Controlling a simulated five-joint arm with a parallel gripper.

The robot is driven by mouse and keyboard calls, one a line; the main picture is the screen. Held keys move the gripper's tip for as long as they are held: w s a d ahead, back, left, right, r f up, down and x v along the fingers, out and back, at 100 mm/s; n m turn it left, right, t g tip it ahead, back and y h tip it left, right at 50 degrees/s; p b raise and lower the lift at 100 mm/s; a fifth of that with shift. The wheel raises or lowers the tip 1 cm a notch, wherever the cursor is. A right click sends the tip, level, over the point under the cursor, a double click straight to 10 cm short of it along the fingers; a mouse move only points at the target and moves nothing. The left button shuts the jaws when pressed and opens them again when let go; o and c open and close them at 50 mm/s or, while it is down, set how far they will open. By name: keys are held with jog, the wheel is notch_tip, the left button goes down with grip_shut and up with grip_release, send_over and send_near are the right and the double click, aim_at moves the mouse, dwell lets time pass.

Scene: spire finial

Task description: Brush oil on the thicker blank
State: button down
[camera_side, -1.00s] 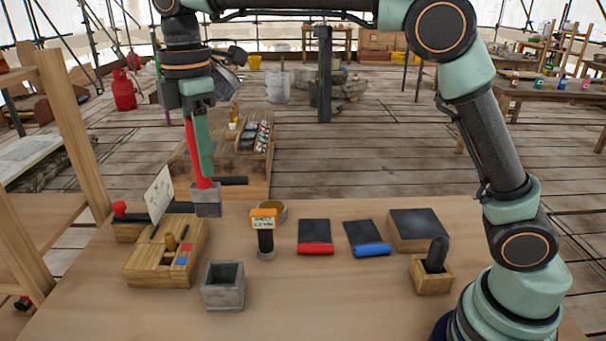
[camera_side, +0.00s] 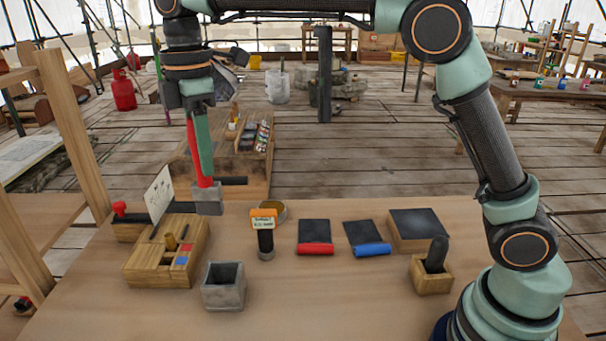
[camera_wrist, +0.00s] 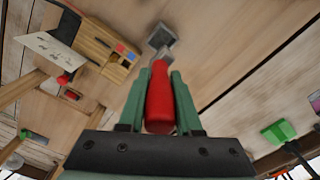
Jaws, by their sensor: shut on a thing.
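My gripper (camera_wrist: 160,85) is shut on a red-handled tool (camera_wrist: 160,98), whose handle lies between the green fingers. In the side view my gripper (camera_side: 200,120) is at the left, and the red handle (camera_side: 193,150) points down to a grey block-like end (camera_side: 207,198) above the table's back edge. I cannot tell whether it touches the table. Two dark flat pieces lie mid-table, one with a red roll (camera_side: 315,249) and one with a blue roll (camera_side: 372,249). I cannot tell which pieces are blanks, which is thicker, or which thing holds oil.
A grey square cup (camera_side: 223,287) stands at front left, beside a wooden box (camera_side: 150,270) with red and blue squares. A labelled black post (camera_side: 265,240) and a round tin (camera_side: 277,209) stand mid-table. A dark-topped block (camera_side: 416,240) and wooden holder (camera_side: 431,278) are right.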

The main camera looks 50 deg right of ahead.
jog(key=w+d+f+m, duration=0.4)
jog(key=d+m, duration=0.2)
jog(key=d, duration=0.2)
jog(key=w+d+f+m, duration=0.4)
jog(key=w+d+m, duration=0.15)
jog(key=d, duration=0.25)
jog(key=w+d+f+m, duration=0.3)
jog(key=d+m, duration=0.3)
jog(key=d, duration=0.2)
notch_tip(320, 180, down, 6)
jog(key=shift+w+f, duration=0.1)
jog(key=shift+f, duration=0.5)
dwell(1.1)
notch_tip(320, 180, up, 7)
dwell(0.9)
jog(key=shift+r, duration=0.15)
dwell(0.4)
